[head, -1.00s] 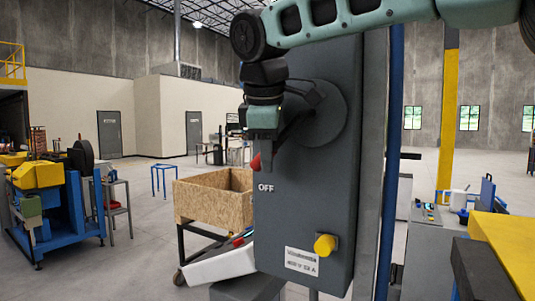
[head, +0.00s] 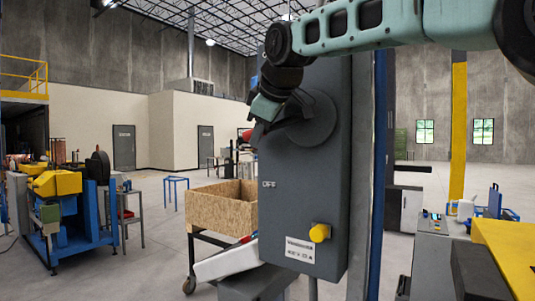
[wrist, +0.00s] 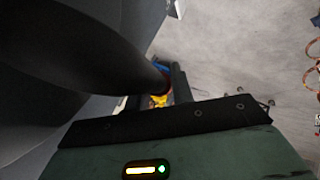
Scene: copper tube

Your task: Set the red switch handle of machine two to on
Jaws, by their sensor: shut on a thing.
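The grey switch box (head: 300,200) of the machine stands in front of me in the head view, with a round dark hub (head: 318,118) on its face. A dark lever runs left from the hub to a red handle end (head: 246,135), mostly hidden by my gripper. The white OFF label (head: 269,184) is below the handle. My gripper (head: 253,132) is shut on the handle, tilted down and left. No ON label is clearly readable.
A yellow knob (head: 320,233) and a white plate (head: 300,250) are on the lower box. A wooden crate (head: 222,210) on a cart stands behind it to the left. A blue and yellow machine (head: 65,205) is farther left. A yellow-topped bench (head: 500,245) is at right.

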